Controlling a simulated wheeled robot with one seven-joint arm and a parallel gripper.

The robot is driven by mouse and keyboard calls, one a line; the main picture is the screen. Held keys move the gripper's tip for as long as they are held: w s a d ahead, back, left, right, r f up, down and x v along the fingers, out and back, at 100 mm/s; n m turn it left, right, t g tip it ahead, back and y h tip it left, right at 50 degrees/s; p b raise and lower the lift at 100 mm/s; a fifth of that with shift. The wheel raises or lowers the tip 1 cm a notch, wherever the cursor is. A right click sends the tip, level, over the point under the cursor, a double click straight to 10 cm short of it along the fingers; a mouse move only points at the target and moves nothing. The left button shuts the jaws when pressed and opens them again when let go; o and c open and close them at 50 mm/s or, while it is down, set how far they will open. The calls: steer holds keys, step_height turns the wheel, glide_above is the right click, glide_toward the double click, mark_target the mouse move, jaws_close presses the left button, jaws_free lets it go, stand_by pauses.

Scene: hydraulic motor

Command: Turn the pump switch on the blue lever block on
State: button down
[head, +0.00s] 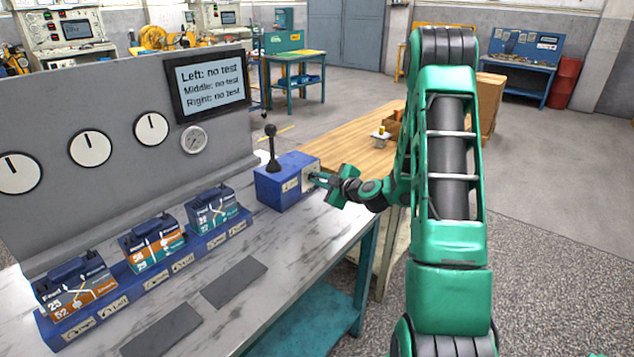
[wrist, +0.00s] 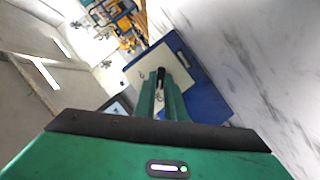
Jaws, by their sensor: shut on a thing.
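The blue lever block (head: 268,188) stands at the right end of the marble bench, with a black upright lever and ball knob on top (head: 271,145). My gripper (head: 316,178) reaches its right-hand face from the right. In the wrist view, the two green fingers (wrist: 161,88) point at the pale panel of the blue block (wrist: 205,98). A small dark pump switch (wrist: 161,74) shows between the fingertips, and the fingers are shut on it. The switch is hidden in the head view, and I cannot tell its on or off position.
A grey panel (head: 110,190) with dials and a screen (head: 211,82) reading "no test" stands behind the bench (head: 270,270). Three labelled modules (head: 152,243) sit in a row on a blue base left of the block. A wooden table (head: 365,155) stands behind my arm.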

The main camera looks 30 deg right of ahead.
steer(key=shift+w+r, duration=0.1)
steer(key=m+y, duration=0.1)
steer(key=m+g, duration=0.1)
steer(key=m+y, duration=0.1)
steer(key=m, duration=0.1)
steer(key=shift+w+d+r+g+y, duration=0.1)
steer(key=shift+d+g+y, duration=0.15)
steer(key=shift+g+y, duration=0.05)
steer(key=m+y, duration=0.1)
steer(key=m, duration=0.1)
steer(key=m+g+y, duration=0.1)
steer(key=shift+w+d+m, duration=0.1)
steer(key=shift+d+m, duration=0.2)
steer(key=shift+m, duration=0.1)
steer(key=m+y, duration=0.1)
steer(key=m, duration=0.1)
steer(key=m+y, duration=0.2)
steer(key=shift+w+d, duration=0.1)
steer(key=shift+d, duration=0.1)
steer(key=shift+m, duration=0.3)
steer(key=c, duration=1.8)
jaws_free()
steer(key=shift+w+f, duration=0.1)
steer(key=shift+f, duration=0.1)
